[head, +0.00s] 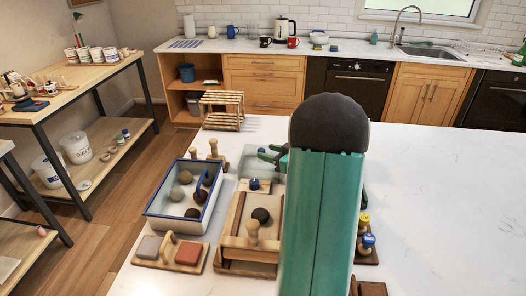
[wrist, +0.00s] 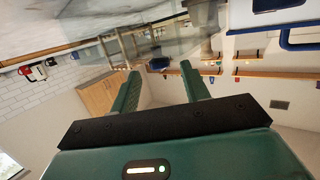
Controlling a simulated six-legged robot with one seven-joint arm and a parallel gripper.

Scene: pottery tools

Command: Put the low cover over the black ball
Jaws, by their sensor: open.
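In the head view, the black ball (head: 261,215) sits at a light wooden stand on the counter, left of my arm. Just in front of it is a low wooden piece with an upright knob (head: 253,229); it may be the low cover, but I cannot tell for sure. My gripper (head: 270,154) shows partly behind my green arm, beyond the ball. In the wrist view my gripper (wrist: 160,72) has its two green fingers apart with nothing between them. My arm hides part of the counter.
A blue-rimmed tray (head: 151,213) with several balls stands left of the wooden stand. A blue-knobbed piece (head: 254,184) lies behind the ball. A slatted wooden rack (head: 222,108) stands at the far edge. Blue and yellow knobs (head: 367,240) show right of my arm. The counter's right side is clear.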

